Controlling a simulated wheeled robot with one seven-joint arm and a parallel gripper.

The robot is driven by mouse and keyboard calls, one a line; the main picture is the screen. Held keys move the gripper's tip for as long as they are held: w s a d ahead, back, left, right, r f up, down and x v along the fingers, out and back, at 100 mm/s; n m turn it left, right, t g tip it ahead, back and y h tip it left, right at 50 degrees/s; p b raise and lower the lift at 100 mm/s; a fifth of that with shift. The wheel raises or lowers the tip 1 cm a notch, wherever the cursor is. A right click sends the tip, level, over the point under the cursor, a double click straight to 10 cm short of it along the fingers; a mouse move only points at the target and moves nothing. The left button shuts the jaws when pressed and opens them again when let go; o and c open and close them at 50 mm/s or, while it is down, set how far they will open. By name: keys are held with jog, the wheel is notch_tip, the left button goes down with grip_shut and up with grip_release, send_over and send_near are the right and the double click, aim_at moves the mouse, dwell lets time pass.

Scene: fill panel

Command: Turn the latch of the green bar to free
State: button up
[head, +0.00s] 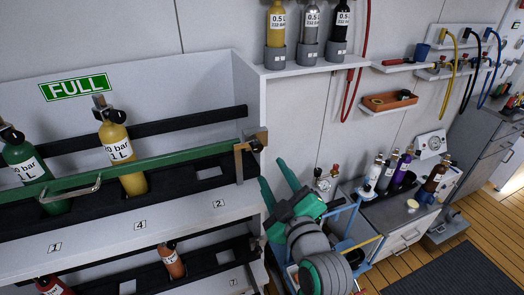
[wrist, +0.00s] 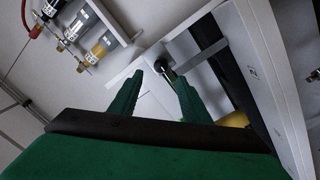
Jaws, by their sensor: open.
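The green bar (head: 150,163) runs across the front of the upper rack shelf, with a wire handle (head: 70,192) on it. Its right end meets a tan bracket (head: 240,162) on the rack's side, where the latch (head: 257,146) shows as a small dark knob. My gripper (head: 273,171), with green fingers, is open and empty, just right of and below the latch. In the wrist view the latch's dark round knob (wrist: 166,62) lies just beyond the fingertips (wrist: 155,76), nearer the right finger. I cannot tell whether a finger touches it.
Yellow (head: 122,160) and green (head: 32,170) cylinders stand behind the bar. A wall shelf (head: 310,67) with several small cylinders is above my gripper. A workbench (head: 405,215) with bottles stands to the right.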

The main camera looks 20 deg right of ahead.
aim_at(258, 149)
jog(key=w, duration=1.1)
jog(key=shift+a, duration=0.15)
jog(key=shift+s+r, duration=0.1)
jog(key=shift+c, duration=0.3)
jog(key=c, duration=1)
